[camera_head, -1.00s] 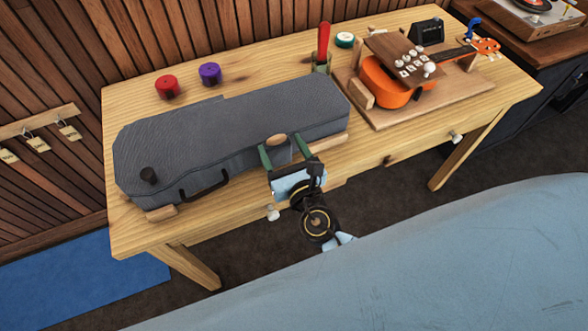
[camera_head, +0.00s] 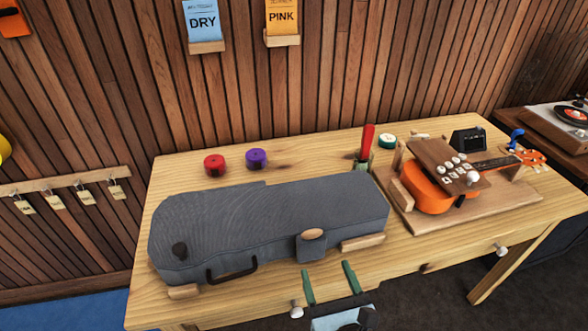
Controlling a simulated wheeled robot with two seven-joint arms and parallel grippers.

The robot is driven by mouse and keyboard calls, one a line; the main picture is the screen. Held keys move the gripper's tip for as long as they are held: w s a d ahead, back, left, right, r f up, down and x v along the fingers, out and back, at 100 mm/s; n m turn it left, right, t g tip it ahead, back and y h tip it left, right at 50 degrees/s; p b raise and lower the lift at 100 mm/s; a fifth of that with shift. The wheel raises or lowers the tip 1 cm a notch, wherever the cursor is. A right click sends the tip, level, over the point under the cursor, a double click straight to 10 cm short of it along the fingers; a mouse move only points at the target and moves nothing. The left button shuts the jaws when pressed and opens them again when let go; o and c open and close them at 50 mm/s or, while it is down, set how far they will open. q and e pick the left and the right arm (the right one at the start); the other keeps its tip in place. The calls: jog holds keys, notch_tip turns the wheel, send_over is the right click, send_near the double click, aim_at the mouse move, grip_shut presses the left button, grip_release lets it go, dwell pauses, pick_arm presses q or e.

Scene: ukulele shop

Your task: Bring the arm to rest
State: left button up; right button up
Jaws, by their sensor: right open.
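My right gripper (camera_head: 331,284) is at the bottom of the head view, in front of the table's front edge. Its two green fingers are spread apart with nothing between them. The grey ukulele case (camera_head: 270,226) lies closed on the wooden table (camera_head: 290,164), just beyond the fingertips. The gripper is apart from the case and its latch tab (camera_head: 311,246). The rest of my right arm is cut off by the bottom of the picture. My left gripper does not show.
An orange ukulele (camera_head: 427,190) lies in a wooden cradle at the table's right. A red tin (camera_head: 215,165), a purple tin (camera_head: 257,159) and a red-handled tool (camera_head: 367,141) stand behind the case. Drawer knobs (camera_head: 296,310) stick out in front. Price tags hang at left.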

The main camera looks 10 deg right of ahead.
jog(key=s+d+f+m+g, duration=0.2)
jog(key=s+f+m+g, duration=0.15)
jog(key=f, duration=0.55)
jog(key=s+d+f+m+g, duration=0.2)
jog(key=f+m, duration=0.3)
jog(key=f, duration=0.4)
jog(key=s+d+f+m+g, duration=0.1)
jog(key=s+f+m+g, duration=0.3)
jog(key=f, duration=0.5)
jog(key=s+d+f+m+g, duration=0.3)
jog(key=s+f+m, duration=0.5)
jog(key=s+m, duration=0.2)
jog(key=s+d+f+m+g, duration=0.3)
jog(key=s+f+m, duration=0.5)
jog(key=s+m, duration=0.3)
jog(key=shift+s+g, duration=0.65)
jog(key=shift+g, duration=0.1)
jog(key=shift+c, duration=0.5)
